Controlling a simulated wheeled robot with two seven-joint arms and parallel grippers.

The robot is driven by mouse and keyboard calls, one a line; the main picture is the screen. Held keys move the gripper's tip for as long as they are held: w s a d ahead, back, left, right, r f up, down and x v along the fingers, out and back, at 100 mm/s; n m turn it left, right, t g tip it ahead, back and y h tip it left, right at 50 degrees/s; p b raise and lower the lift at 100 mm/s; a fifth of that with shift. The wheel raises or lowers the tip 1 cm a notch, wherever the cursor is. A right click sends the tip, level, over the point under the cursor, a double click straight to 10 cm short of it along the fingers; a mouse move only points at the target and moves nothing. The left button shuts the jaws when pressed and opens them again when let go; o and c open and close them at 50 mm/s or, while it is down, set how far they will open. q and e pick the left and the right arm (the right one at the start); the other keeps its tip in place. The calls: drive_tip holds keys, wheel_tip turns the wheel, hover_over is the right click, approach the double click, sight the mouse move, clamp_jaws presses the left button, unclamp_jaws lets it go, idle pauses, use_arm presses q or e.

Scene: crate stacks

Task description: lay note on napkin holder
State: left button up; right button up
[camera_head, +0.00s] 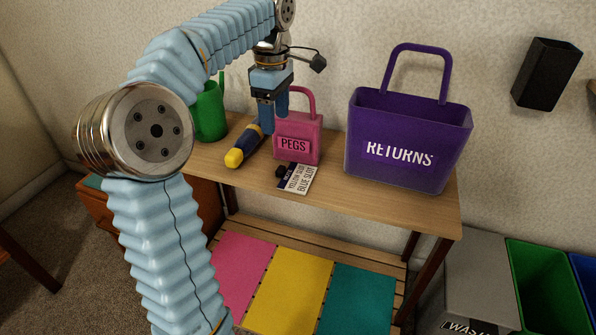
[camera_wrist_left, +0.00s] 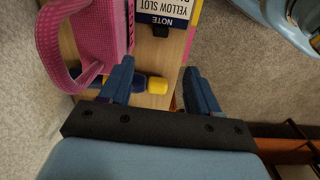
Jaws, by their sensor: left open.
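My left gripper (camera_head: 272,118) is above the table, left of the basket, pointing down. In the left wrist view its blue fingers (camera_wrist_left: 160,88) are apart, with nothing held. I cannot make out a napkin holder in either view. My right gripper is not in view.
A blue and yellow torch-like object (camera_head: 238,155) lies below my left gripper. The pink PEGS basket (camera_head: 298,147) and purple RETURNS basket (camera_head: 405,150) stand to the right, a green container (camera_head: 209,112) to the left. A small dark object (camera_head: 281,172) touches or adjoins the note.

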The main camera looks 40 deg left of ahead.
use_arm(q)
drive_tip(key=b, duration=0.2)
hover_over(278, 168)
wheel_tip(278, 168, down, 8)
drive_tip(key=shift+r, duration=0.1)
wheel_tip(278, 168, down, 6)
drive_tip(key=shift+b, duration=0.8)
drive_tip(key=shift+c, duration=0.4)
